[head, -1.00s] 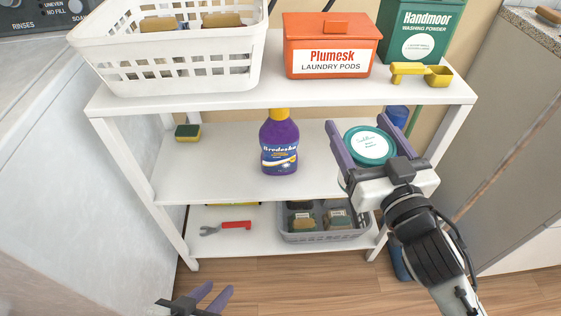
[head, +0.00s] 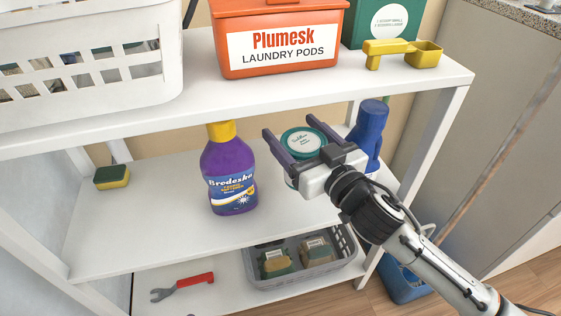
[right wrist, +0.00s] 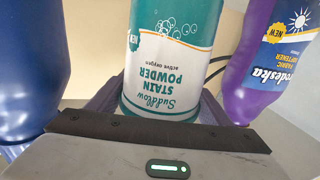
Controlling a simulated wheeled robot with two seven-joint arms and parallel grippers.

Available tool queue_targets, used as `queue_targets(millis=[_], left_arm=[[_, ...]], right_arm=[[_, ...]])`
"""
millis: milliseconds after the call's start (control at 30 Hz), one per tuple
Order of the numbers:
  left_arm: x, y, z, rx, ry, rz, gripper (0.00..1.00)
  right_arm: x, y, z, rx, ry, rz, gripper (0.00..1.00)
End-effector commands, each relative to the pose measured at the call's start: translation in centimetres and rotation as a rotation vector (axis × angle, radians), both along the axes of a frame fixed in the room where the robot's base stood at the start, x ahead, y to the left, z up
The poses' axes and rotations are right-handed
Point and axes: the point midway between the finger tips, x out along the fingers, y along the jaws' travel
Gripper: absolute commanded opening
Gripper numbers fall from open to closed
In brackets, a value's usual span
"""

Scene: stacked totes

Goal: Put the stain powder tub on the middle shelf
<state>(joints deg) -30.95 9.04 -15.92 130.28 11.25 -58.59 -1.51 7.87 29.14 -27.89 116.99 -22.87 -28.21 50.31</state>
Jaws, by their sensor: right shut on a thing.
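The stain powder tub (head: 302,142) is white and teal with a round teal lid. It is between the fingers of my right gripper (head: 298,138), which is shut on it, over the right part of the middle shelf (head: 150,215). In the right wrist view the tub (right wrist: 170,60) fills the centre with its label upside down. Whether its base touches the shelf is hidden. A purple Brodeska bottle (head: 229,170) stands left of it, and a blue bottle (head: 369,135) is close on its right. My left gripper is out of the head view.
The top shelf (head: 300,95) overhangs with a white basket (head: 90,95), an orange Plumesk box (head: 280,40), a green box (head: 400,22) and a yellow scoop (head: 390,50). A sponge (head: 112,177) is at the middle shelf's left. A grey crate (head: 300,262) and wrench (head: 182,287) lie below.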

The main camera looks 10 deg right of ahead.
Motion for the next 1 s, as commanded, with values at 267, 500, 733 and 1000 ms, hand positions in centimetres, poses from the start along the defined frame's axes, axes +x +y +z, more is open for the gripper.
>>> queue_targets(millis=[267, 500, 733, 1000], left_arm=[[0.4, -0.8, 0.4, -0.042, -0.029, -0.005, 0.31], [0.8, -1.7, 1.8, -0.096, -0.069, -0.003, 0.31], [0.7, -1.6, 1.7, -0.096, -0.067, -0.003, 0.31], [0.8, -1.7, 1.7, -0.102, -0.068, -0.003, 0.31]], right_arm=[[0.0, 0.0, -2.7, 0.001, -0.003, 0.001, 0.41], [0.0, 0.0, -4.9, 0.001, -0.006, 0.001, 0.41], [0.0, 0.0, -4.8, 0.002, -0.006, 0.0, 0.41], [0.0, 0.0, -5.2, 0.001, -0.002, 0.0, 0.91]])
